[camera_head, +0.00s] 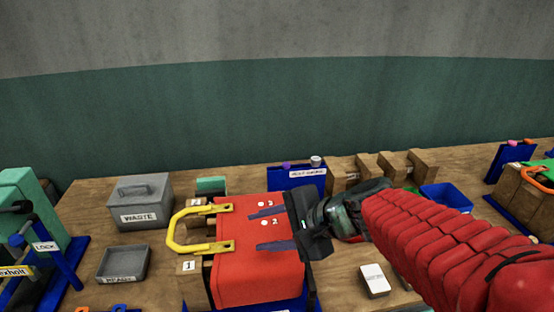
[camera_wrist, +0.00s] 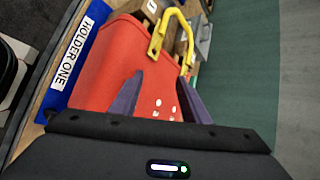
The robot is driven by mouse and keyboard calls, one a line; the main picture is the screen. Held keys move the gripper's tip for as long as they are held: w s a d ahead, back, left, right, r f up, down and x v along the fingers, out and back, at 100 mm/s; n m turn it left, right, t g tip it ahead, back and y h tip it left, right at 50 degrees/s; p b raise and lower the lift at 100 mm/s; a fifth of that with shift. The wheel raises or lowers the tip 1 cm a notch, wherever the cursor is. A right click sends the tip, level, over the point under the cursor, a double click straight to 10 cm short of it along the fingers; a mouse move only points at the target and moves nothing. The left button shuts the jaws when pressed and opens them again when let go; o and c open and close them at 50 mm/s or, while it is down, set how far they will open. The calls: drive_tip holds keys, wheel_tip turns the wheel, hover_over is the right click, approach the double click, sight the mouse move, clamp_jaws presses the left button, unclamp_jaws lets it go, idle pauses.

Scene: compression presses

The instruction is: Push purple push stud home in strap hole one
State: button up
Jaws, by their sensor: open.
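A red block-like piece (camera_head: 255,275) with a yellow handle (camera_head: 182,232) stands in the blue holder labelled HOLDER ONE (camera_wrist: 72,52). Small white spots, with numerals 2 and 3 visible, mark its top; I cannot tell which is strap hole one. My gripper (camera_head: 259,232) reaches over the red piece from the right, its two dark purple fingers spread apart. In the wrist view the gripper (camera_wrist: 160,76) is open over the red face (camera_wrist: 118,48), with nothing seen between the fingers. A small purple piece (camera_head: 286,166) tops a blue stand; I cannot tell if it is the push stud.
A grey WASTE box (camera_head: 140,202) and a grey tray (camera_head: 123,264) stand at left. Behind are the blue stand (camera_head: 295,179) and wooden blocks (camera_head: 370,165). A blue bin (camera_head: 447,197) lies at right, and a white labelled box (camera_head: 374,280) in front.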

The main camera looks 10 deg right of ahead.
drive_tip(key=w+d+m+t, duration=0.1)
drive_tip(key=w+m, duration=0.1)
drive_tip(key=w+d+m+t, duration=0.1)
drive_tip(key=w+d+m, duration=0.1)
drive_tip(key=w+m, duration=0.1)
drive_tip(key=w+d+m+t, duration=0.1)
drive_tip(key=w+d+m, duration=0.1)
drive_tip(key=w+m, duration=0.1)
drive_tip(key=shift+d+r+y, duration=0.1)
drive_tip(key=shift+d+y, duration=0.05)
drive_tip(key=shift+y, duration=0.25)
drive_tip(key=w+d+m+t+h, duration=0.1)
drive_tip(key=w+d+m+t, duration=0.1)
drive_tip(key=d+m, duration=0.3)
drive_tip(key=w+d+f+m+t+h, duration=0.1)
drive_tip(key=w+d+m+t, duration=0.2)
drive_tip(key=w+d+m, duration=0.2)
drive_tip(key=shift+d+m+h, duration=0.4)
drive_tip(key=shift+d, duration=0.45)
drive_tip(key=shift+f, duration=0.1)
approach(286, 168)
drive_tip(key=w, duration=0.3)
drive_tip(key=shift+a, duration=0.15)
drive_tip(key=shift+w, duration=0.15)
